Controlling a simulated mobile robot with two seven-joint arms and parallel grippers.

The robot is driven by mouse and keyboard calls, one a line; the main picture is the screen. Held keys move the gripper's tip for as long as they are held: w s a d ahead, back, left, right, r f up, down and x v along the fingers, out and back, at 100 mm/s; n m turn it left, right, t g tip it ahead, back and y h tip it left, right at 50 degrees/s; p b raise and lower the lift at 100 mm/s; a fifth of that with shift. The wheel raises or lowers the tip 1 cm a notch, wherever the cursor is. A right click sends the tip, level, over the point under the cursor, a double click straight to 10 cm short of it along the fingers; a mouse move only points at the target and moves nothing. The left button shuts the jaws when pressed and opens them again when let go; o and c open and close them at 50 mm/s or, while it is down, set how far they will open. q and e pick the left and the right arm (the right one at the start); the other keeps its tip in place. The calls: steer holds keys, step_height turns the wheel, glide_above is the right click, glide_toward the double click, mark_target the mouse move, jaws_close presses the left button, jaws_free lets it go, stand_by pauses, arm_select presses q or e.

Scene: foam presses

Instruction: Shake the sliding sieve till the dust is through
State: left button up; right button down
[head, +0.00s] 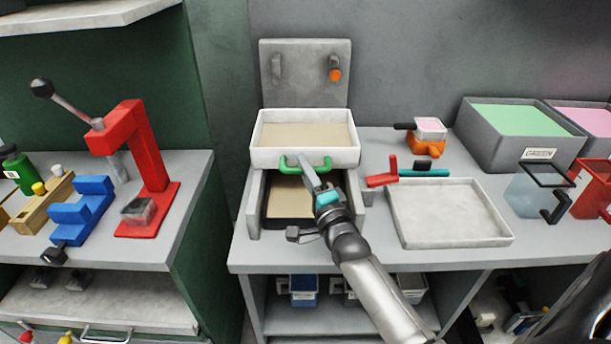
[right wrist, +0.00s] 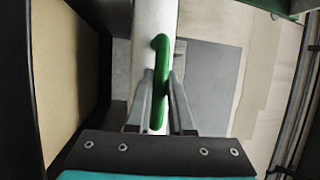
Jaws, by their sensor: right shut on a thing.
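The sliding sieve (head: 258,157) is a white, square-rimmed box with a green handle (head: 290,164) on its front. Beige dust (head: 305,134) covers the floor that shows inside it. It sits on a grey frame (head: 253,215), above a dark-rimmed tray that also holds beige material (head: 288,203). My right gripper (head: 308,168) is shut on the green handle. In the right wrist view the handle (right wrist: 161,55) passes between its two fingers (right wrist: 160,100). My arm hides part of the lower tray. My left gripper is not in view.
A grey upright panel (head: 304,60) stands behind the sieve. To its right are an empty pale tray (head: 450,215), a red and teal tool (head: 425,173) and a grey bin (head: 515,150) of green material. A red press (head: 150,160) stands on the left bench.

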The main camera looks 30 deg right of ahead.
steer(key=c, duration=0.8)
jaws_free()
steer(key=p+v, duration=0.1)
steer(key=v, duration=1.4)
steer(key=shift+a, duration=0.1)
